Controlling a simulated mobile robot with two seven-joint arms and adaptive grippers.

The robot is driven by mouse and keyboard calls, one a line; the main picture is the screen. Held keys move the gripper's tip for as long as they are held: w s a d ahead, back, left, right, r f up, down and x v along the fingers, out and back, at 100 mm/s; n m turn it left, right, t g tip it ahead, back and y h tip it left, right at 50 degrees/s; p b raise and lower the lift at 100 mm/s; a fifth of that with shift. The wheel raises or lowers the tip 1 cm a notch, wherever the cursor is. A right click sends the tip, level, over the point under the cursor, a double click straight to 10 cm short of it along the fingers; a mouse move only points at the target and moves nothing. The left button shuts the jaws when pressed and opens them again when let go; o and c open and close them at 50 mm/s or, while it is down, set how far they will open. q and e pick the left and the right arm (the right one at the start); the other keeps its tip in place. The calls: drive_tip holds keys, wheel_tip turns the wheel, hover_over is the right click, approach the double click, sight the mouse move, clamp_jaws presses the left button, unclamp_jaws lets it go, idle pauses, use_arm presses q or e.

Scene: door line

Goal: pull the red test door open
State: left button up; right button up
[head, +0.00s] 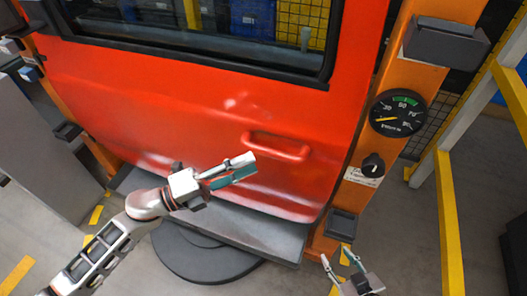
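The red test door (190,110) hangs in an orange frame (400,75), with a dark-edged window in its upper part. Its right edge lies close along the frame post, and no clear gap shows there. A red bar handle (276,147) sits on the right half of the door. My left gripper (254,164) is in front of the lower door, just below and left of the handle. Its fingers look apart, with nothing between them, pointing right. My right gripper (337,252) is low at the bottom right, open and empty, away from the door.
A pressure gauge (398,113), a black knob (373,165) and dark boxes are on the right post. A grey step (255,228) and dark round base (200,258) lie below the door. A yellow rail (450,220) stands right. Grey cabinet (45,150) stands left.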

sight(267, 155)
use_arm(q)
drive_tip(key=x, duration=0.6)
drive_tip(key=shift+w+d+p, duration=0.1)
drive_tip(key=shift+p, duration=0.3)
clamp_jaws()
